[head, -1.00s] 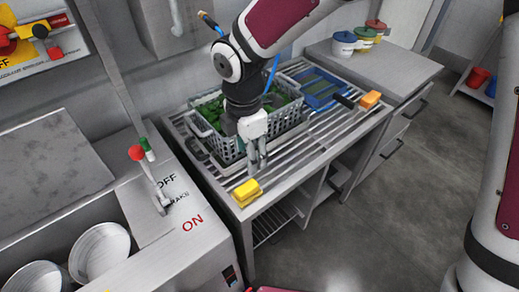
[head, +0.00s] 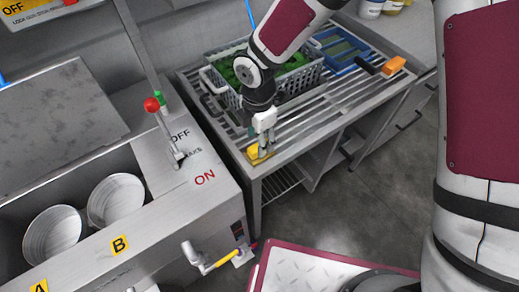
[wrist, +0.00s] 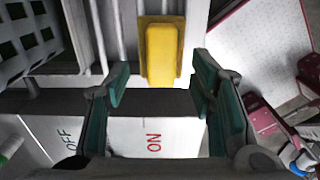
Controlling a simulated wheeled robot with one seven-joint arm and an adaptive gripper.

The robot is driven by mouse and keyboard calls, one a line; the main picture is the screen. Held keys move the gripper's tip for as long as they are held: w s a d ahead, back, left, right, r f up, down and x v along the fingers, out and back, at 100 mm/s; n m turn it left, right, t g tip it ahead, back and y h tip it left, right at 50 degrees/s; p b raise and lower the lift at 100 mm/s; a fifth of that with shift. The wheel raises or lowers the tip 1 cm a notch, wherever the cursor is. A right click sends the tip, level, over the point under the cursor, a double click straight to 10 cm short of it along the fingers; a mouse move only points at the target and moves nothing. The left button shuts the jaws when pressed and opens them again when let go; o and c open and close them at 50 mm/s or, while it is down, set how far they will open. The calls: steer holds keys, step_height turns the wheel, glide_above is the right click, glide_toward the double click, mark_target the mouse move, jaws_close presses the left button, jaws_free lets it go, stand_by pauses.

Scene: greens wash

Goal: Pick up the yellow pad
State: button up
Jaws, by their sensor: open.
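The yellow pad (head: 254,155) lies on the slatted steel rack near its front left corner. It also shows in the wrist view (wrist: 162,50), at the top centre, ahead of the fingertips and between their lines. My gripper (head: 264,148) is above and beside the pad, pointing down, and hides part of it in the head view. In the wrist view the two green-padded fingers (wrist: 160,85) are spread wide with nothing between them.
A grey crate (head: 290,85) of greens stands behind on the rack (head: 335,105). A blue tray (head: 345,50) and an orange block (head: 394,65) lie further right. A steel sink unit with ON/OFF marks (head: 205,177) and a red-knobbed lever (head: 152,105) stands left.

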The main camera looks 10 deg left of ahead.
step_height(320, 180, down, 4)
steer(key=shift+w+d, duration=0.1)
steer(key=shift+d, duration=0.05)
jaws_close()
steer(key=shift+r, duration=0.1)
stand_by(0.3)
steer(key=shift+r, duration=0.65)
steer(key=shift+s+d+r, duration=0.1)
steer(key=shift+s+r, duration=0.05)
steer(key=shift+r, duration=0.4)
steer(key=shift+s+d+r, duration=0.1)
steer(key=shift+r, duration=0.45)
steer(key=s+d+r+b, duration=0.1)
steer(key=s+d, duration=0.6)
steer(key=s, duration=0.6)
steer(key=shift+s+d+r, duration=0.15)
steer(key=shift+s+d, duration=0.05)
steer(key=shift+d, duration=0.15)
